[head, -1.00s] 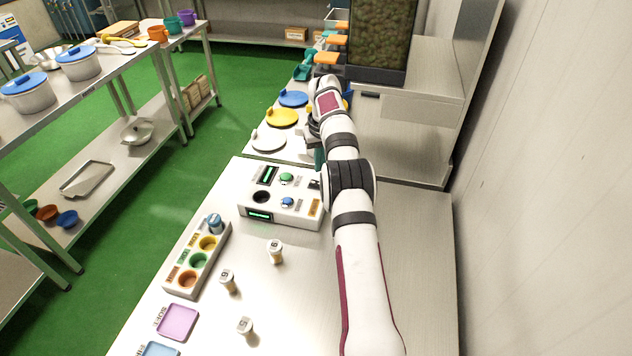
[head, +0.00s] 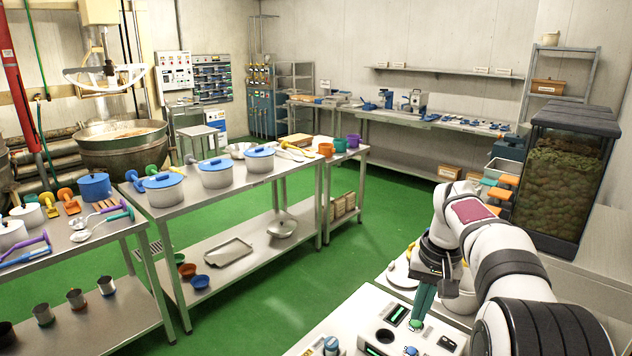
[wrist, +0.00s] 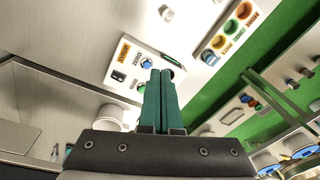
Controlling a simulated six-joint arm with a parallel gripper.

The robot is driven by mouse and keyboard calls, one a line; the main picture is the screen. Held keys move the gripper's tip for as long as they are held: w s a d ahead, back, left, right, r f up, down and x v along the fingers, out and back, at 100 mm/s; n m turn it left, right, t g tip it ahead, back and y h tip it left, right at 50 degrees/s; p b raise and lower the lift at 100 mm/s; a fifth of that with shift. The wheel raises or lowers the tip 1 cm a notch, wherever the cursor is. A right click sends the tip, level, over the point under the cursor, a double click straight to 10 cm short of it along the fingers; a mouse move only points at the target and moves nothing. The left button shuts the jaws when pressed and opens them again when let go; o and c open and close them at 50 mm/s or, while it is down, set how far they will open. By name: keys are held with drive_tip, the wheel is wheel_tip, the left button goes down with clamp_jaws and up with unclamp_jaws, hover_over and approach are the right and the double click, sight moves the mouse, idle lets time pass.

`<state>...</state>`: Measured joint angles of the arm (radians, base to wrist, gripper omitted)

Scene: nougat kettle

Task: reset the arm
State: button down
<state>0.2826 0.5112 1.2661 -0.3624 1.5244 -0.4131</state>
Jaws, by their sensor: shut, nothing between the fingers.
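My gripper (head: 421,308) has green fingers that are together and empty. They point down close to the white control box (head: 378,328) on the near counter; I cannot tell whether they touch it. In the wrist view my gripper (wrist: 162,75) shows its closed fingers in front of the control box (wrist: 118,72), hiding part of its top. A blue button (wrist: 147,63) shows beside the fingertips. My arm bends down to the gripper from the right side of the head view.
A tray of coloured cups (wrist: 217,42) lies beside the box. A white pot (wrist: 112,113) stands near my gripper. A tall glass tank (head: 565,175) stands at the right. A steel table with lidded pots (head: 216,172) is across the green floor, with open aisle between.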

drive_tip(key=s+a+r, duration=0.3)
drive_tip(key=s+a, duration=0.3)
drive_tip(key=s, duration=0.2)
drive_tip(key=s+a+f, duration=0.2)
drive_tip(key=s+a, duration=0.1)
drive_tip(key=s, duration=0.5)
drive_tip(key=s+a+f+m+g, duration=0.1)
drive_tip(key=s+a+f, duration=0.1)
drive_tip(key=s, duration=0.6)
drive_tip(key=s+a+f+y, duration=0.1)
drive_tip(key=s+a, duration=0.3)
drive_tip(key=s, duration=0.5)
drive_tip(key=shift+f+m, duration=0.4)
drive_tip(key=shift+f, duration=0.45)
